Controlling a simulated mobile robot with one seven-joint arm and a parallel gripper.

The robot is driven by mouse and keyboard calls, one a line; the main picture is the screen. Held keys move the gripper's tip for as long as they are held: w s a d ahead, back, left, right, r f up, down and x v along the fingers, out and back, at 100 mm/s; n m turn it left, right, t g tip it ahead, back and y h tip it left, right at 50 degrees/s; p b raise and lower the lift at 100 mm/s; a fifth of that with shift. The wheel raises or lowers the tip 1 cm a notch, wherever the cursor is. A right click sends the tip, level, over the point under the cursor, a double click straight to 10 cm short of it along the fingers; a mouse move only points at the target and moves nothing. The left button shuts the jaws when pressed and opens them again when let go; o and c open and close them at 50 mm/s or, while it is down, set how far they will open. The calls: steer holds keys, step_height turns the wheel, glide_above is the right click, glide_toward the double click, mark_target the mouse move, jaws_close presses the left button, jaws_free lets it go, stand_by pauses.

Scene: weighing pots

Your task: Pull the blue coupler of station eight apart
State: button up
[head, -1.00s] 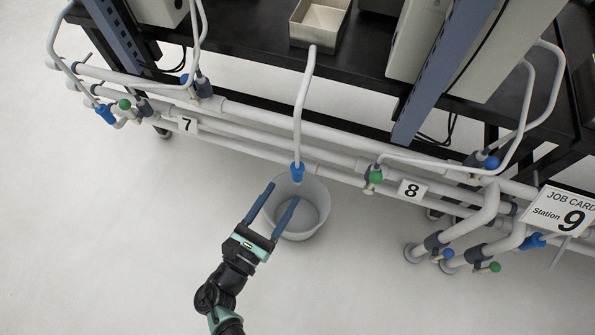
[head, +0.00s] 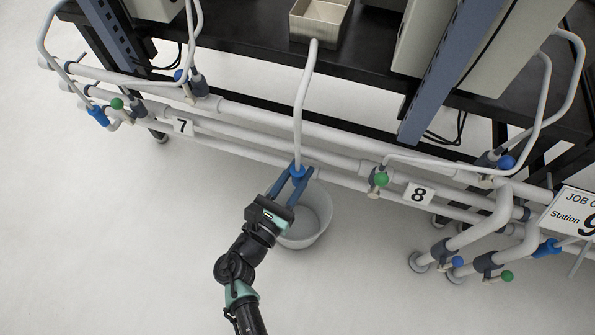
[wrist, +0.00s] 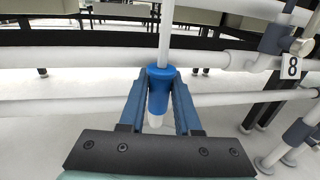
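The blue coupler (head: 297,172) sits at the lower end of a pale hanging pipe (head: 303,100), left of the 8 sign (head: 418,194). My gripper (head: 297,174) is at the coupler, one blue finger on each side of it. In the wrist view, the coupler (wrist: 160,86) stands between the fingertips, with its wide collar on top and a pale end below. The fingers lie very close along its sides. I cannot tell whether they press on it or leave a small gap.
A grey bucket (head: 318,215) stands on the floor below the coupler. Pale horizontal pipes (head: 250,152) run just behind it. A green-knobbed valve (head: 380,179) is to the right. The 7 sign (head: 182,127) is to the left. The floor in front is clear.

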jaws_close()
stand_by(1.1)
